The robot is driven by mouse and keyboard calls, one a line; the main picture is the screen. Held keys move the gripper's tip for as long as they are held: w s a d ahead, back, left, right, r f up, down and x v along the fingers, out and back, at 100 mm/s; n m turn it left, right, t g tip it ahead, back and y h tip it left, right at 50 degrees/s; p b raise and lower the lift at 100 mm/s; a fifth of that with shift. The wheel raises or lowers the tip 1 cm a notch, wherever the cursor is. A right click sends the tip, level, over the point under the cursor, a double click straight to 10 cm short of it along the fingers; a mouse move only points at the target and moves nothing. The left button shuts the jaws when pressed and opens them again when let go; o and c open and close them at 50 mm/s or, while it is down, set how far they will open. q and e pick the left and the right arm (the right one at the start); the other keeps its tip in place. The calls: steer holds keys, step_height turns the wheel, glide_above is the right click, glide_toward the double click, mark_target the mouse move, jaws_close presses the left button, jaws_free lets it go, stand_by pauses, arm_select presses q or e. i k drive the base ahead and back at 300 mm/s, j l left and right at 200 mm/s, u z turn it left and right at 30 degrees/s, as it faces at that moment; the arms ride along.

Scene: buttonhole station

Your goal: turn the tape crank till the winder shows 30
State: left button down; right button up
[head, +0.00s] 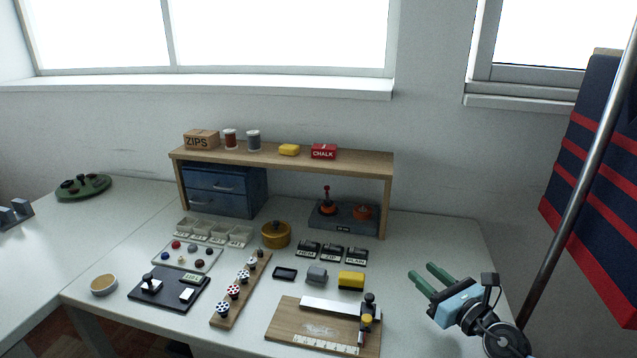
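A round yellow drum (276,236) with a small raised piece on top stands on the table, in front of the shelf's left part. It may be the tape winder with its crank, but I cannot tell, and no number on it is readable. A black board (172,299) at the front left carries a small upright knob and a small display (193,279), too small to read. My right gripper (421,271) is at the right side of the table, its green fingers apart and empty, well to the right of both. My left gripper is not in view.
A wooden shelf (300,160) with blue drawers (222,191) stands at the back; a grey control box (342,218) sits under it. A cutting board (285,325), a yellow block (351,280) and a button rack (226,315) fill the front. The table's right back is clear.

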mark_target(328, 208)
steer(key=i+j, duration=0.35)
steer(key=i, duration=0.2)
steer(key=i+j, duration=0.4)
steer(key=i, duration=0.1)
